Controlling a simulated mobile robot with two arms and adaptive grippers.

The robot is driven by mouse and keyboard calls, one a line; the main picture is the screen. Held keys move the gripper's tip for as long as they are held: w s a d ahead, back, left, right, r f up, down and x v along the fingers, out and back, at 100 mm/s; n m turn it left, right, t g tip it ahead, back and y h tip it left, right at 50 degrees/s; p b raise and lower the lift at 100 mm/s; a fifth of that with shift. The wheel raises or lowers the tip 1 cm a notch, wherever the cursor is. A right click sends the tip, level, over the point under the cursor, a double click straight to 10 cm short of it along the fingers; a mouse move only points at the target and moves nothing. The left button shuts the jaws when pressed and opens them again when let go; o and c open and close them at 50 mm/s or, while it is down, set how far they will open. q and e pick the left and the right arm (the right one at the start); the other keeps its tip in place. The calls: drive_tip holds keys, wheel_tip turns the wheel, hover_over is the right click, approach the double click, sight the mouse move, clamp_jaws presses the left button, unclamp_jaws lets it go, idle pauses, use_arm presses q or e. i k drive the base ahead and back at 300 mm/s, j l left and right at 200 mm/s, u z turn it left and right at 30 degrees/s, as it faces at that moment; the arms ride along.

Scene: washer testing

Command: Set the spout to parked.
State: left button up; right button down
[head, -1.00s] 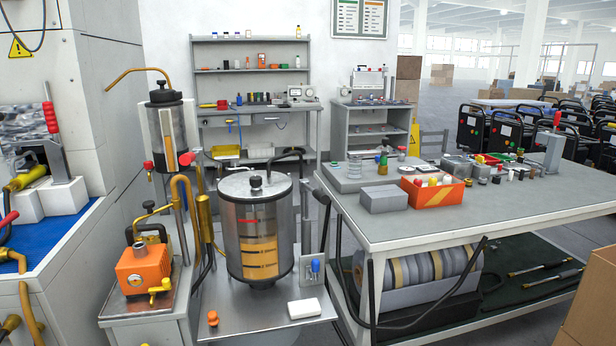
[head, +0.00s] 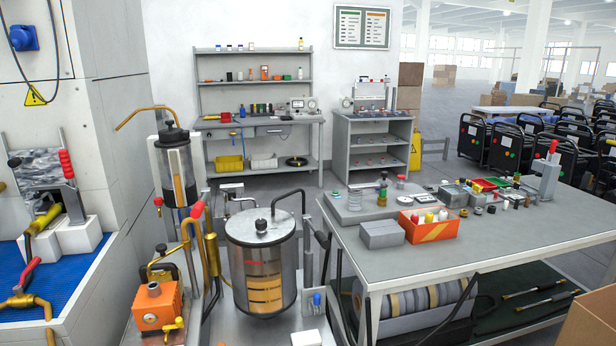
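A thin bent brass tube (head: 147,109), the spout-like part, rises from the lid of the small steel cylinder (head: 177,168) on the left. It arches out to the left and its tip points down. A second, thicker brass pipe (head: 187,245) curves beside and below this cylinder, with a red end (head: 197,209) close by. I cannot tell from the view which position counts as parked. A larger steel vessel (head: 262,228) with a black lid knob and a yellow-banded window stands to the right. Neither of my grippers is in view.
An orange pump unit (head: 157,304) stands at the lower left beside the cylinder. A white machine with a blue mat (head: 70,285) fills the far left. A grey workbench (head: 480,238) on the right holds an orange parts bin (head: 428,228) and small parts.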

sight(160, 248)
drive_tip(key=u, duration=1.05)
